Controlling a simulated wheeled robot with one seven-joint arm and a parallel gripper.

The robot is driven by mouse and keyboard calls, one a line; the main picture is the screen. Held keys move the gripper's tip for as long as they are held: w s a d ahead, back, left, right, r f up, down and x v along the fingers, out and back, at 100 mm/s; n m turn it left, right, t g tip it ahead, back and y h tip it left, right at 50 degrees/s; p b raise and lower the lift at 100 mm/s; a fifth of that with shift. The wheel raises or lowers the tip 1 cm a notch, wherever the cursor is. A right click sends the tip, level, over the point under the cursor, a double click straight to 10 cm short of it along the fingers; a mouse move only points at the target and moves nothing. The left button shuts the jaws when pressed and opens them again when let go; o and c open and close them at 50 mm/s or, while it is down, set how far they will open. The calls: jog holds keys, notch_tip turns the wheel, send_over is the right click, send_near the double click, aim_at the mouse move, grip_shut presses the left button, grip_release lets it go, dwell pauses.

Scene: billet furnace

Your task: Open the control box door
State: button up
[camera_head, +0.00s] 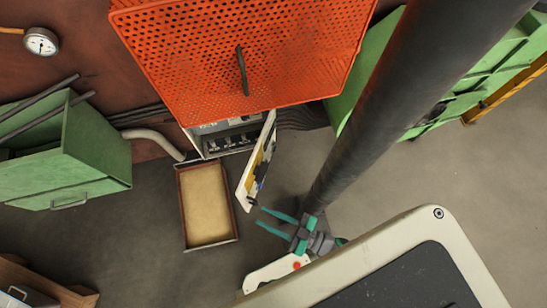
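The control box (228,141) is a grey-white box below the orange mesh guard, with dark components visible inside. Its door (258,165) stands swung out toward me, hinged at the box's right side. The door's visible face has yellow and white patches and a dark part near its free edge. My gripper (261,216), with teal fingers, is just beyond the door's free lower end, to its lower right. The fingers are apart with nothing seen between them. I cannot tell whether a fingertip touches the door.
An orange perforated guard (200,55) with a dark handle hangs above the box. A shallow brown-rimmed tray (183,212) lies on the floor left of the door. A green cabinet (98,145) stands at left. A thick dark column crosses the right side. Floor is open at far right.

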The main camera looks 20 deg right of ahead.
jog(key=s+a+r, duration=0.1)
jog(key=s+r, duration=0.2)
jog(key=s, duration=0.3)
jog(key=shift+s+a, duration=0.25)
jog(key=shift+s, duration=0.1)
jog(key=c, duration=0.7)
jog(key=w+a+r+m+h, duration=0.1)
jog(key=r+m+h, duration=0.1)
jog(key=r+h, duration=0.1)
jog(key=w+a+r+m+t+h, duration=0.1)
jog(key=r+m+h, duration=0.2)
jog(key=r+h, duration=0.1)
jog(key=w+a+r+m+h, duration=0.1)
jog(key=a+r+m+h, duration=0.1)
jog(key=r+h, duration=0.2)
jog(key=shift+a+r+t, duration=0.1)
jog(key=shift+r+t, duration=0.3)
jog(key=shift+r, duration=0.35)
grip_shut()
jog(key=shift+w+r+m+h, duration=0.2)
jog(key=shift+r+m+h, duration=0.1)
jog(key=shift+r+m, duration=0.25)
